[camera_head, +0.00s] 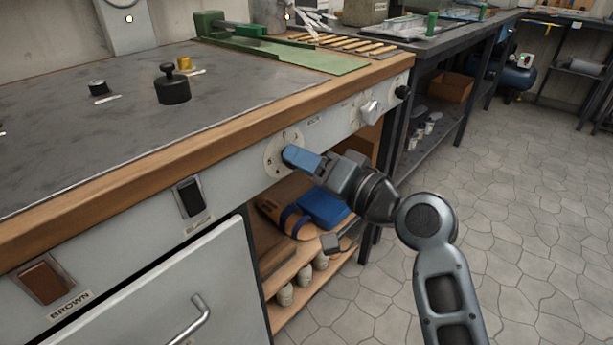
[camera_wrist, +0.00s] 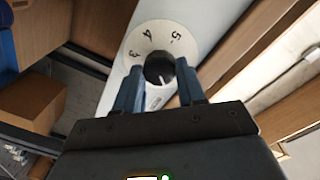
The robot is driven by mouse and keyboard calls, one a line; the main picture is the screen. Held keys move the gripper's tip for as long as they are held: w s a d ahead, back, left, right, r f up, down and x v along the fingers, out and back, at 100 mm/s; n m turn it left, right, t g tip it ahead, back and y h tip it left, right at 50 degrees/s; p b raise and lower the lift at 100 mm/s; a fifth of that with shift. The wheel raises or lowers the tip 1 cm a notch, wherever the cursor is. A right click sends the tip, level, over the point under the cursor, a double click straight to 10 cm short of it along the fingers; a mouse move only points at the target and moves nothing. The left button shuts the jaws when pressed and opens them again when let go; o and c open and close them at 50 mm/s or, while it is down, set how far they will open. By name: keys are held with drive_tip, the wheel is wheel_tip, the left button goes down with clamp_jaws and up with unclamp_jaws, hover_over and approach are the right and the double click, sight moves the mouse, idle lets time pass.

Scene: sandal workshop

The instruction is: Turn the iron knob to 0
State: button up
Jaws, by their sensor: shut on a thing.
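A black round knob (camera_wrist: 159,70) sits on a white dial plate (camera_wrist: 183,35) with the numerals 3, 4 and 5 showing. My gripper (camera_wrist: 160,75) is shut on this knob, one blue finger on each side. A pale line on the knob points toward the lower side of the wrist view, away from these numerals. The numeral it points at cannot be made out. In the head view my gripper (camera_head: 291,155) is at the bench's front panel and covers the knob. The dial plate (camera_head: 272,161) shows around the fingertips.
Along the same panel to the right are a silver knob (camera_head: 371,111) and a black knob (camera_head: 402,92). A rocker switch (camera_head: 189,197) and a brown switch (camera_head: 43,280) are to the left. Below, an open shelf holds a blue item (camera_head: 323,207). The floor at right is clear.

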drive_tip(key=n+b, duration=0.7)
drive_tip(key=shift+f+n, duration=0.25)
drive_tip(key=shift+n, duration=0.05)
drive_tip(key=shift+r+n+b, duration=0.1)
drive_tip(key=shift+n+b, duration=0.2)
drive_tip(key=o, duration=1.1)
drive_tip(key=shift+c, duration=0.2)
drive_tip(key=shift+s+r, duration=0.1)
drive_tip(key=p+v, duration=0.1)
drive_tip(key=v, duration=0.6)
drive_tip(key=shift+s+d, duration=0.25)
